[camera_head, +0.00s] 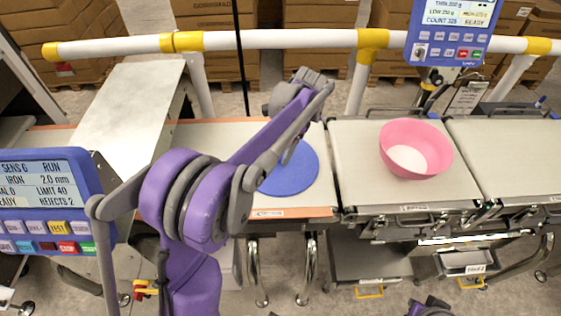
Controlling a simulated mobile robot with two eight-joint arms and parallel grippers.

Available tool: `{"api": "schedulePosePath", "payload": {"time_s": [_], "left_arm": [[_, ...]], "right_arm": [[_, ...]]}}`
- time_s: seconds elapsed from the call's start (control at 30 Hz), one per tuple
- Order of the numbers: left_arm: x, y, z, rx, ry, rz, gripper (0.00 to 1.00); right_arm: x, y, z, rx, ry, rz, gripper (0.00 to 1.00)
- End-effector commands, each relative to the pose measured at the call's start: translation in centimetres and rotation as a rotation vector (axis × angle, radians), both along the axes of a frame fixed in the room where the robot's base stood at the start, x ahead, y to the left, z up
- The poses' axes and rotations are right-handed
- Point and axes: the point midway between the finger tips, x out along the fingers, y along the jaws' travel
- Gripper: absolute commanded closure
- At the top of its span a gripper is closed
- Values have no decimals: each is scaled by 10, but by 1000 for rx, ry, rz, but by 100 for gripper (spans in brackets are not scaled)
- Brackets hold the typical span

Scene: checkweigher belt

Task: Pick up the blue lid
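The blue lid (301,173) is a flat round disc lying on the pale belt section left of centre. My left arm crosses in front of it and hides its upper left part. The end of my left arm (300,92) is above the lid in the picture, near the far side of the belt. A small dark and purple part (430,307) at the bottom edge looks like part of my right arm. My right gripper cannot be made out.
A pink bowl (425,150) stands on the middle belt section (355,180). A white and yellow rail (270,40) runs behind the belts. Control panels stand at the left (45,200) and upper right (450,30). A metal cover (130,105) rises left of the lid.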

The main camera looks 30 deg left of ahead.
Motion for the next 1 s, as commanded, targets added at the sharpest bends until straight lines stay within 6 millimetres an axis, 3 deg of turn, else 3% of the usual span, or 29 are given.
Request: {"api": "schedulePosePath", "payload": {"time_s": [0.13, 0.4, 0.8, 1.0], "left_arm": [[-3, 3, -15, 0, 0, 1, 24], [-3, 4, -17, 0, 0, 1, 26], [-3, 4, -16, 0, 0, 1, 98], [-3, 4, -16, 0, 0, 1, 100]], "right_arm": [[0, 0, -1, 0, 0, 0, 100], [0, 0, -1, 0, 0, 0, 100], [0, 0, -1, 0, 0, 0, 100], [0, 0, -1, 0, 0, 0, 100]]}}
